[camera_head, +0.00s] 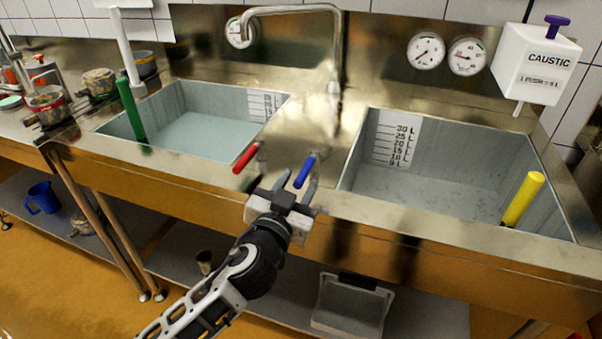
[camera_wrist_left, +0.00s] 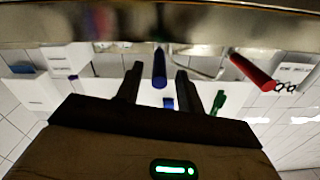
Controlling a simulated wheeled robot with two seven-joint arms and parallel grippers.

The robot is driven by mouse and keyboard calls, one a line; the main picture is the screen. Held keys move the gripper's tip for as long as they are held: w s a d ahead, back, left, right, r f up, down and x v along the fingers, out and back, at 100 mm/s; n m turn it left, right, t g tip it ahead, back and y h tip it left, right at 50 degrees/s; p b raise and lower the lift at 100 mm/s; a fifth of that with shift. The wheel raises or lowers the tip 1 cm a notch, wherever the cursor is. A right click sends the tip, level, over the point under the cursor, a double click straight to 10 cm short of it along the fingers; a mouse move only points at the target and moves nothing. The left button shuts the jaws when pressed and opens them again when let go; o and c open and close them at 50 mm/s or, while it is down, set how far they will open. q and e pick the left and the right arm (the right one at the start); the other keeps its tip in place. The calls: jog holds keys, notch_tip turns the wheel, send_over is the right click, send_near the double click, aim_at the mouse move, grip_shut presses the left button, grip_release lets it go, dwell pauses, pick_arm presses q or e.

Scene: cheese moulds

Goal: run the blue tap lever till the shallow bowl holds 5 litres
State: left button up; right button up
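The blue tap lever (camera_head: 304,171) stands on the steel front ledge between two sunken basins. My left gripper (camera_head: 296,190) is open at the lever, which shows between its two fingers in the left wrist view (camera_wrist_left: 160,68); I cannot tell whether they touch it. The left basin (camera_head: 120,125) has a smooth pale blue-grey floor, perhaps water, and a partly hidden litre scale. The right basin (camera_head: 460,150) has litre marks from 5 to 30 and a grey, streaked floor. I cannot tell which is the shallow bowl. My right gripper is out of view.
A red lever (camera_head: 246,158) stands left of the blue one. The arched spout (camera_head: 338,50) ends toward the left basin. A green pipe (camera_head: 131,108) and a yellow pipe (camera_head: 523,198) stand in the basins. A caustic dispenser (camera_head: 535,65) hangs at right.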

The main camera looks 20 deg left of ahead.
aim_at(307, 175)
pick_arm(q)
jog(key=shift+w, duration=1.2)
grip_shut()
